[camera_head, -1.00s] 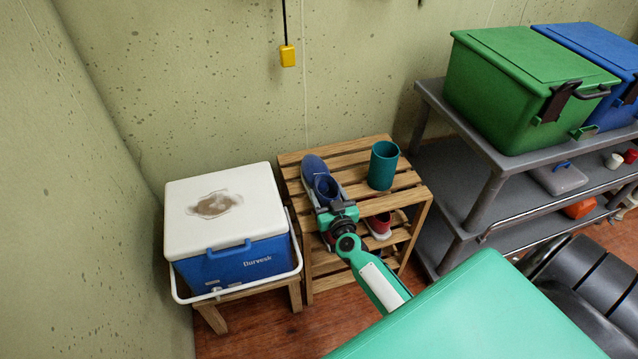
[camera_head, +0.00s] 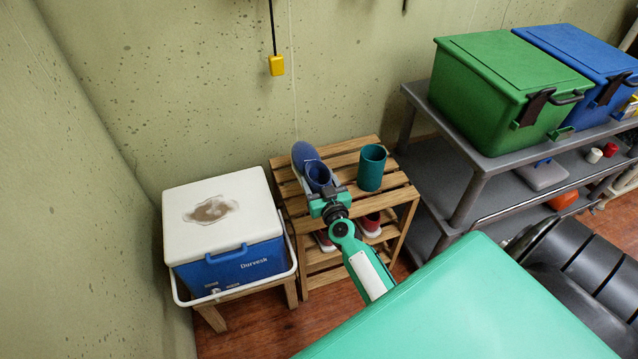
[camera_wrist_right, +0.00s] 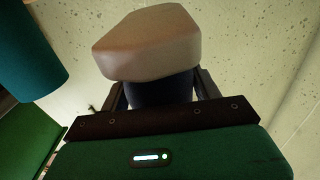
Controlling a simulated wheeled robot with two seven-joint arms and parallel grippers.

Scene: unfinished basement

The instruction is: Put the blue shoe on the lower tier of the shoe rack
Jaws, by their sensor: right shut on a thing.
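The blue shoe (camera_head: 304,155) is held over the left part of the shoe rack (camera_head: 345,160), above its upper tier, with its toe toward the wall. My right gripper (camera_head: 328,195) is shut on the shoe's heel end. In the right wrist view the shoe's pale sole (camera_wrist_right: 148,42) and dark upper show between the fingers. The lower tier (camera_head: 320,258) is partly hidden by my right arm. Red shoes with light soles (camera_head: 370,223) stand on it. My left gripper is out of view.
A teal cup (camera_head: 371,168) stands on the upper tier, right of the shoe. A white and blue cooler (camera_head: 225,235) sits on a stand to the left. A grey cart (camera_head: 480,160) with a green bin (camera_head: 505,90) and a blue bin (camera_head: 580,65) stands right.

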